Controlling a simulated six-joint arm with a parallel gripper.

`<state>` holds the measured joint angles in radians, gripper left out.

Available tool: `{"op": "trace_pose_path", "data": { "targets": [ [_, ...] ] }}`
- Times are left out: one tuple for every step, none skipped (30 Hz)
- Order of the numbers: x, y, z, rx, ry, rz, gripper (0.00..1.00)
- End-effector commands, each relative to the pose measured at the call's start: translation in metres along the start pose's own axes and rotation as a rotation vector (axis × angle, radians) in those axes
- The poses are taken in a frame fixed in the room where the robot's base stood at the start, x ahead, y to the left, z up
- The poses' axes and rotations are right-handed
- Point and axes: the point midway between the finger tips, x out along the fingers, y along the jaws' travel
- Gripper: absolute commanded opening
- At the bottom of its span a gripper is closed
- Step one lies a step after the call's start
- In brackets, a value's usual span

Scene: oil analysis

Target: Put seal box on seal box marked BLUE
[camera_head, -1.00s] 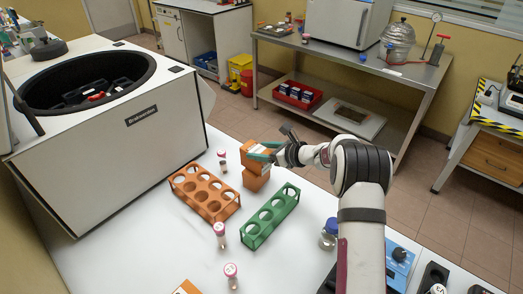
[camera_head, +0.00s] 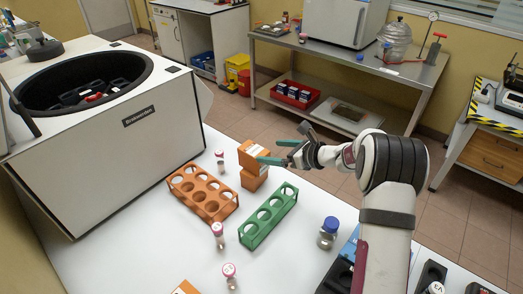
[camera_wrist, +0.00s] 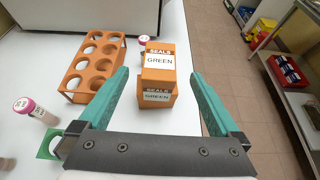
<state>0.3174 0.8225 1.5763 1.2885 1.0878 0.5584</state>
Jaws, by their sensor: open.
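Two orange seal boxes stand stacked on the white bench, an upper box (camera_head: 251,153) directly on a lower box (camera_head: 254,179). In the wrist view the upper box (camera_wrist: 161,72) and the lower box (camera_wrist: 157,100) both carry a white label reading SEALS GREEN; I see no BLUE label. The upper box sits slightly askew on the lower one. My gripper (camera_head: 268,151) is open and empty, just right of the stack. In the wrist view my gripper (camera_wrist: 159,73) has its teal fingers spread wide, with the stack ahead between them and clear space on both sides.
An orange rack (camera_head: 203,193) and a green rack (camera_head: 268,216) stand in front of the stack. Small pink-capped vials (camera_head: 218,235) and a blue-capped bottle (camera_head: 328,233) stand nearby. A white centrifuge (camera_head: 110,140) fills the left. The bench edge lies close behind the stack.

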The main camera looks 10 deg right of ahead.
Motion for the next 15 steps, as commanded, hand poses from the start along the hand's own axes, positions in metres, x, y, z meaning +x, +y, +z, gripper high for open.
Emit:
{"op": "trace_pose_path", "data": {
  "targets": [
    [-0.014, -0.001, 0.001, 0.0, 0.0, -0.004, 0.99],
    [-0.021, -0.001, 0.001, 0.0, -0.001, -0.004, 0.99],
    [-0.03, -0.001, 0.0, 0.001, 0.0, -0.004, 0.99],
    [-0.036, -0.001, 0.0, 0.001, 0.0, -0.003, 0.99],
    [-0.042, -0.001, 0.0, 0.001, 0.0, -0.002, 0.99],
    [-0.047, -0.001, 0.0, 0.0, 0.0, -0.002, 0.99],
    [-0.051, -0.001, 0.0, -0.001, 0.0, -0.002, 0.99],
    [-0.053, -0.001, 0.0, -0.001, 0.0, -0.001, 0.99],
    [-0.055, 0.0, 0.0, 0.0, 0.0, 0.0, 0.99],
    [-0.056, 0.0, 0.0, 0.0, 0.0, 0.0, 0.99],
    [-0.057, 0.0, 0.0, 0.0, 0.0, 0.0, 0.99],
    [-0.057, 0.001, 0.0, -0.001, 0.001, 0.001, 0.99],
    [-0.057, 0.003, 0.002, -0.01, 0.003, 0.006, 0.99],
    [-0.058, 0.009, 0.005, -0.031, 0.009, 0.018, 0.99],
    [-0.061, 0.024, 0.013, -0.082, 0.026, 0.05, 0.99]
  ]
}}
